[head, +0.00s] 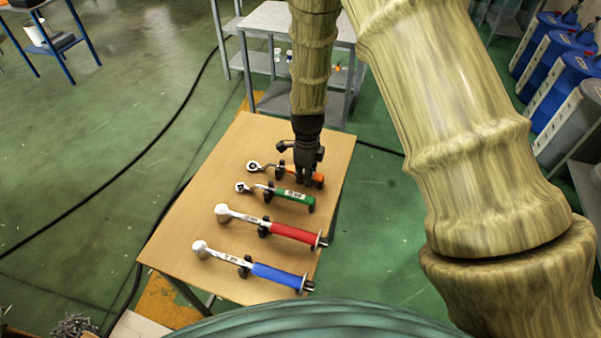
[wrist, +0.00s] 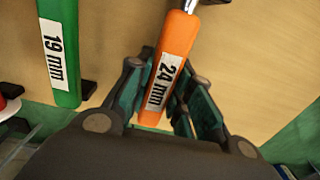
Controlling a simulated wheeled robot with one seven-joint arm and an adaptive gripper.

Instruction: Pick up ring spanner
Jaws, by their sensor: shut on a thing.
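An orange-handled spanner (head: 318,178) with a silver ring-shaped head lies at the far end of the wooden table. In the wrist view its handle (wrist: 173,50) bears a "24 mm" label. My gripper (head: 304,180) points down over this handle. Its fingers (wrist: 165,98) stand on both sides of the handle and are shut on it near its end. A green-handled spanner (head: 294,197) with a similar head lies beside it, nearer to me. It shows a "19 mm" label in the wrist view (wrist: 60,50). I cannot tell whether the orange spanner is clear of its black supports.
A red-handled tool (head: 293,233) and a blue-handled tool (head: 276,275) rest on black supports on the wooden table (head: 180,225). A grey shelf table (head: 270,20) stands behind. Blue containers (head: 557,80) stand at the right. Cables run across the green floor.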

